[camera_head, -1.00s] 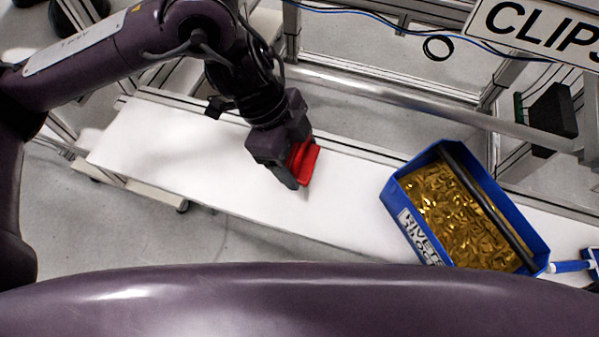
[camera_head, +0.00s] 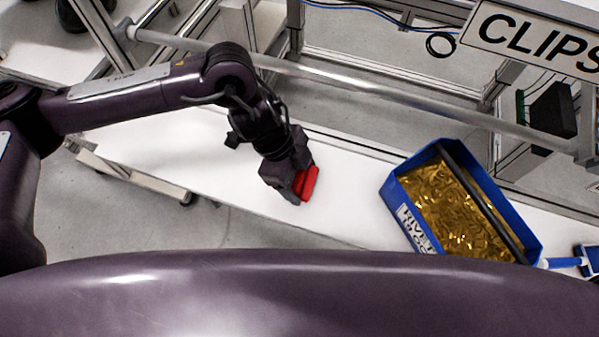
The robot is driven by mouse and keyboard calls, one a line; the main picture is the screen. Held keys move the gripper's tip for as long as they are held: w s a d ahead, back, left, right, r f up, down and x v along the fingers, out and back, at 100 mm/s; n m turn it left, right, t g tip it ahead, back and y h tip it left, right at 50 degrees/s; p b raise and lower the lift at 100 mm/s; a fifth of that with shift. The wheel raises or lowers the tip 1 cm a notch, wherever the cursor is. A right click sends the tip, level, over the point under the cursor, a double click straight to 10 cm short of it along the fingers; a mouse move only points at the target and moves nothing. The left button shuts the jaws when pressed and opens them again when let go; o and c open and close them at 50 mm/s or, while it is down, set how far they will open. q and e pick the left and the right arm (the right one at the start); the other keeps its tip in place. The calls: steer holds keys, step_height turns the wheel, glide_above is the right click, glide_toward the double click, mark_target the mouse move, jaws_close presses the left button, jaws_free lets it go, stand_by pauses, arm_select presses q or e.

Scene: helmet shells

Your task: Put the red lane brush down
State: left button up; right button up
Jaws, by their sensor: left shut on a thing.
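The red lane brush (camera_head: 309,183) is in my left gripper (camera_head: 298,188), over the white table (camera_head: 230,181) left of the blue bin. Its red body shows on the right side of the fingers; the rest is hidden by the gripper. The gripper points down and is shut on the brush, close to the table top. I cannot tell whether the brush touches the surface. My right gripper is not in view.
A blue bin (camera_head: 404,208) full of brass-coloured pieces stands to the right on the table. A blue-and-white tool (camera_head: 567,262) lies right of it. A metal rail (camera_head: 400,98) runs behind, under a CLIPS sign (camera_head: 535,38). The table's left part is clear.

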arm_select(q)
steer(key=o, duration=1)
steer(key=shift+f, duration=0.1)
steer(key=shift+r, duration=0.25)
steer(key=b+v, duration=0.1)
steer(key=v, duration=0.5)
steer(key=shift+a+r, duration=0.1)
steer(key=shift+a, duration=0.05)
steer(key=shift+w+a+r+b, duration=0.15)
steer(key=shift+r+b, duration=0.15)
steer(key=shift+r, duration=0.2)
